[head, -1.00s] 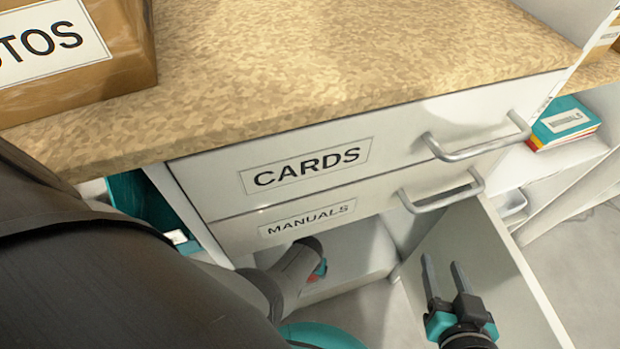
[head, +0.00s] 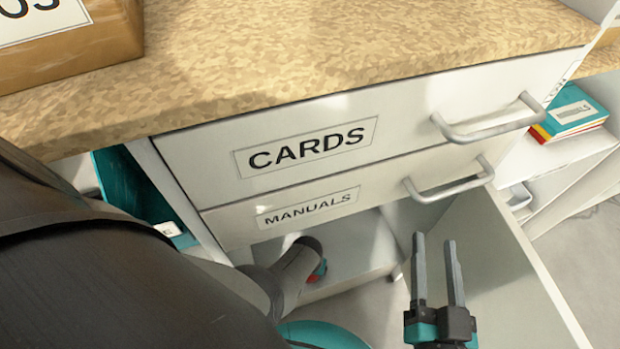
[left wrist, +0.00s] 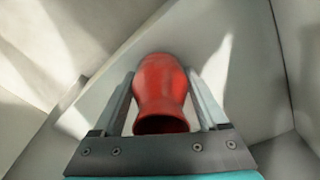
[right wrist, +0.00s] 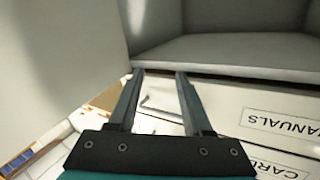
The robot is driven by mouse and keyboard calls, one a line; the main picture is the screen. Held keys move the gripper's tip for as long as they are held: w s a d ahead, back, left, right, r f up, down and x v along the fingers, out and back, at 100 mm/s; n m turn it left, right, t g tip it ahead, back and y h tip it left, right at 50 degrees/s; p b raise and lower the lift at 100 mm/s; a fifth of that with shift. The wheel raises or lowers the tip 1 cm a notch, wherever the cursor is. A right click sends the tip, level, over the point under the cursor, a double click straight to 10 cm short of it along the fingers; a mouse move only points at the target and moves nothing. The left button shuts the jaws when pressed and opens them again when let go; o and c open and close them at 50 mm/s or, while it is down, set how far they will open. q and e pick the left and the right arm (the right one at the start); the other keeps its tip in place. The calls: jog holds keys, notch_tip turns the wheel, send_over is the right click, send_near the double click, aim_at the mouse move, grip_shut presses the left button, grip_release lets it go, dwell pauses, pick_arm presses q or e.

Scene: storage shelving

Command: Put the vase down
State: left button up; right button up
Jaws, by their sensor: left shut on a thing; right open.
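The red vase (left wrist: 161,88) lies between the fingers of my left gripper (left wrist: 162,85) in the left wrist view, its open mouth facing the camera. The left gripper is shut on it, close to pale surfaces of the cabinet interior. In the head view my left arm hides most of that gripper, and only a small red patch (head: 319,272) shows low inside the cabinet. My right gripper (head: 438,245) is open and empty, in front of the open cabinet door. Its spread fingers also show in the right wrist view (right wrist: 160,75).
Drawers labelled CARDS (head: 310,146) and MANUALS (head: 305,208) sit above the open compartment, with protruding handles (head: 490,125). The open door (head: 510,270) stands at the right. A cardboard box (head: 70,50) rests on the countertop (head: 300,50). Books (head: 570,112) lie on a shelf at right.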

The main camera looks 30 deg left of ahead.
pick_arm(q)
jog(key=shift+f, duration=0.1)
jog(key=o, duration=1.4)
jog(key=shift+f, duration=0.1)
jog(key=shift+o, duration=0.2)
